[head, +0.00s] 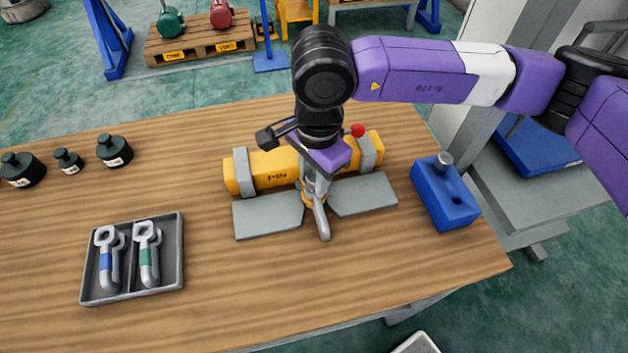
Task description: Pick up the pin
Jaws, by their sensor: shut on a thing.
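My gripper (316,190) points down in front of the middle of a yellow cylinder (270,170) that has grey bands and a dark label. It is shut on a grey, rod-shaped metal piece (322,222), which looks like the pin. The piece's rounded lower end shows below the fingers, between two grey plates. My wrist and fingers hide its upper part, and I cannot tell whether it touches anything below. A second short grey cylinder (444,160) stands in the blue block (432,192) to the right, behind a dark open hole.
Flat grey plates (268,214) lie left and right of my gripper. A grey tray (173,272) with two shackles (108,262) is at the left front. Several dark weights (114,150) stand at the far left. The wooden table (380,270) is bare in front.

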